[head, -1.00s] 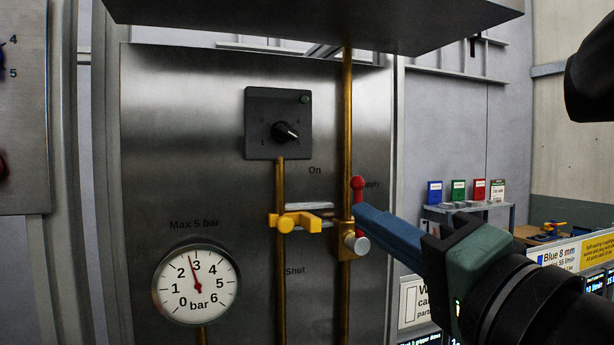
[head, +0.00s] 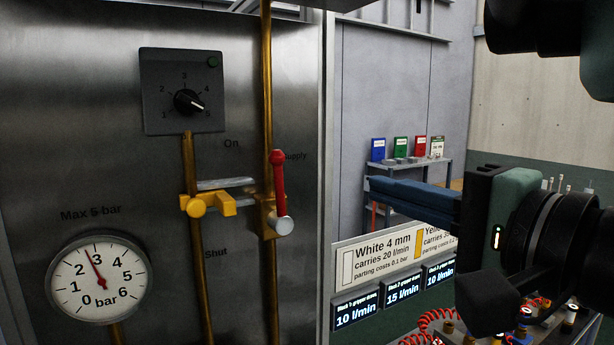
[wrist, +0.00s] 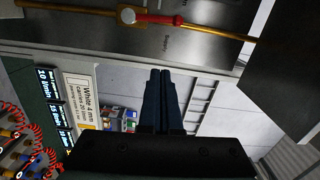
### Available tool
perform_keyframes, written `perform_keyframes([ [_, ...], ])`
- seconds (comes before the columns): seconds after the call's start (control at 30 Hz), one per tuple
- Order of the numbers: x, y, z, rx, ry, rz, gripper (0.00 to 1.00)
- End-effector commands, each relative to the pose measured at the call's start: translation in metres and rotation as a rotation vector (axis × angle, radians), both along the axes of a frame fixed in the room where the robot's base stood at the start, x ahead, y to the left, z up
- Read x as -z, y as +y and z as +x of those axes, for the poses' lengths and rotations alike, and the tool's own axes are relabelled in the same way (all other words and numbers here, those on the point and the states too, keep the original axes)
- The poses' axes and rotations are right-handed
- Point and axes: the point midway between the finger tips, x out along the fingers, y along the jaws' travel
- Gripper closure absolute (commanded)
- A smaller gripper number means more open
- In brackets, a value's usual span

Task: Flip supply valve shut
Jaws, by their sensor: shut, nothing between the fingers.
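The supply valve has a red handle (head: 278,180) and a round silver hub (head: 283,226) on the right brass pipe (head: 266,90), beside the word "Supply". The handle points up along the pipe, leaning very slightly. In the wrist view the red handle (wrist: 158,19) lies along the pipe near the top edge. My gripper (head: 376,190) has blue fingers pressed together with nothing between them. It is right of the handle in the head view, apart from it. In the wrist view the fingertips (wrist: 160,72) are clear of the valve.
A yellow valve (head: 208,204) sits on the left brass pipe, with "On" above and "Shut" below to its right. The pressure gauge (head: 98,280) reads a little under 3 bar. A black dial (head: 184,92) is above. Red coiled hoses (head: 435,322) lie lower right.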

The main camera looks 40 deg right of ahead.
Motion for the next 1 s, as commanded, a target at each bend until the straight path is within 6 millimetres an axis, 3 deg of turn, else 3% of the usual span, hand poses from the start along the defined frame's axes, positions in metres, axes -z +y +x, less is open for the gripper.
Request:
perform_keyframes([
  [0.43,-0.003,-0.014,0.09,-0.002,0.003,0.002,1.0],
  [0.7,0.002,0.017,0.1,0.0,0.002,0.0,1.0],
  [1.0,0.003,0.02,0.102,0.001,0.0,-0.001,1.0],
])
